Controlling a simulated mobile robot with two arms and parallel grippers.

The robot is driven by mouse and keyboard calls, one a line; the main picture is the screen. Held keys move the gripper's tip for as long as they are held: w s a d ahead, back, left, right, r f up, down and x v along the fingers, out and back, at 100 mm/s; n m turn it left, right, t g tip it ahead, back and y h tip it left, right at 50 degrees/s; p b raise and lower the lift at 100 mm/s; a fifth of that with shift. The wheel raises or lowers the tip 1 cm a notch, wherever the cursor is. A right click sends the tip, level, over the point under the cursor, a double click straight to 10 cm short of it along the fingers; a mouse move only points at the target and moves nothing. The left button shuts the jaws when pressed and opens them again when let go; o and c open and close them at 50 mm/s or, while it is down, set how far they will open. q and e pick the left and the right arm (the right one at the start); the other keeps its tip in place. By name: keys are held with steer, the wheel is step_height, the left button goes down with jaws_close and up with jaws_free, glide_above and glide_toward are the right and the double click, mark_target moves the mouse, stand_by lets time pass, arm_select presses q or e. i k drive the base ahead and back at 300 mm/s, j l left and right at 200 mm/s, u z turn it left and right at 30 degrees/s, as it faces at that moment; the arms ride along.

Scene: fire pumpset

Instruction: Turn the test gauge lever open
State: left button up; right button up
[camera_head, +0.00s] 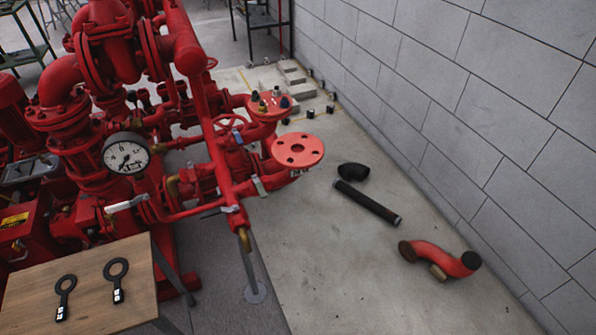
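A round white-faced gauge (126,154) with a dark rim stands on the red pump pipework at the left. A grey lever handle (126,204) sits below the gauge, slanting slightly up to the right. Another grey lever (220,211) lies on the thin red pipe to the right, and a short grey lever (259,187) is by the flanged outlet. I cannot tell from this view whether the valves are open. Neither of my grippers is in view.
A wooden table (128,315) at the lower left holds two black ring-ended tools (117,281). A black pipe (367,203), a black elbow (353,171) and a red bent pipe (437,256) lie on the floor. A grey block wall (480,100) bounds the right.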

mark_target(125, 205)
steer(key=u, duration=1.9)
